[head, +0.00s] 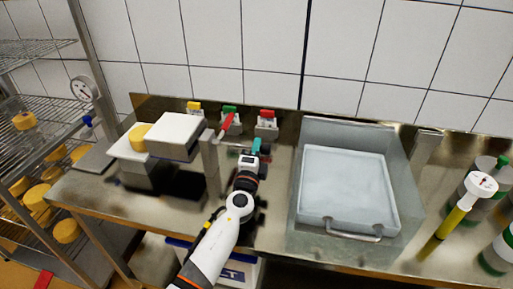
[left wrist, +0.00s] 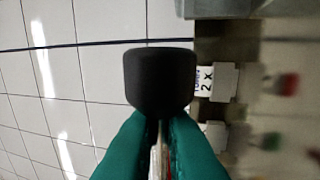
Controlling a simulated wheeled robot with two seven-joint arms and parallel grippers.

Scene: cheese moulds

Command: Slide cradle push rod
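The cradle stand with a pale block (head: 176,136) on top stands at the left of the steel bench, with a yellow cheese (head: 139,136) at its left. My left gripper (head: 256,147) has teal fingers and is at the right side of the stand. In the left wrist view, a black knob (left wrist: 160,78), apparently the end of the push rod, covers the tips of the teal fingers. The fingers are close together with a narrow gap, and they appear shut on the rod just at this knob. The contact itself is hidden. My right gripper is not in view.
A grey basin (head: 405,170) with a white tray (head: 348,190) stands to the right of my left gripper. Yellow, green and red valve handles (head: 229,112) line the back edge. A rack with cheeses (head: 36,196) is at far left.

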